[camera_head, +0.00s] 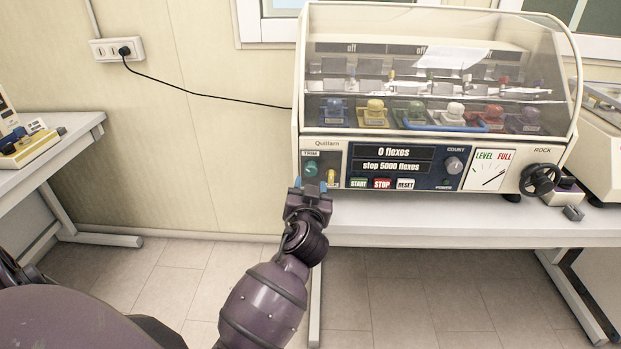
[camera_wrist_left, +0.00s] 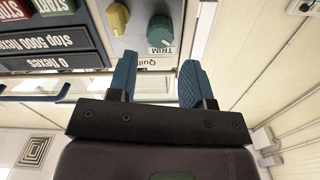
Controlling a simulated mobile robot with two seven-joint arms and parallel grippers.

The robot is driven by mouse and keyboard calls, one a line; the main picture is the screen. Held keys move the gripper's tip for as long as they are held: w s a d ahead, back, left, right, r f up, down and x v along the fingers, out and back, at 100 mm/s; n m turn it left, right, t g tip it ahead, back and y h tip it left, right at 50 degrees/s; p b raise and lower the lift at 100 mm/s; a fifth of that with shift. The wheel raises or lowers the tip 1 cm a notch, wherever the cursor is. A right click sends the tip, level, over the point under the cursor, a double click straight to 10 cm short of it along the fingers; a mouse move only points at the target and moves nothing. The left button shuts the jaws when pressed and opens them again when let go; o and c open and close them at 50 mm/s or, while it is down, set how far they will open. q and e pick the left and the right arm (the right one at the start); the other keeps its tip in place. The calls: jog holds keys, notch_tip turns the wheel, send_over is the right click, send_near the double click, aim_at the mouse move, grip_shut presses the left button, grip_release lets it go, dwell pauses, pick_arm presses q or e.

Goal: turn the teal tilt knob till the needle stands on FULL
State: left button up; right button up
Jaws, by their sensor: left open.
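The teal knob (camera_head: 310,168) is at the left end of the machine's front panel, by a label that seems to read TRIM. It also shows in the left wrist view (camera_wrist_left: 160,28), where the picture is upside down. My left gripper (camera_head: 308,190) is just below and in front of the knob. In the wrist view its two blue fingers (camera_wrist_left: 156,78) are apart with nothing between them, and the knob lies beyond the tips, not touching. My right gripper is not in view.
A yellow knob (camera_head: 331,176) sits close right of the teal one, partly beside my gripper. START, STOP and RESET buttons (camera_head: 382,183) and a black ROCK handwheel (camera_head: 540,179) are further right. A clear hood (camera_head: 440,40) covers the machine. Open floor lies left.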

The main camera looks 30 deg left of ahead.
pick_arm(q)
jog(key=shift+v, duration=2.2)
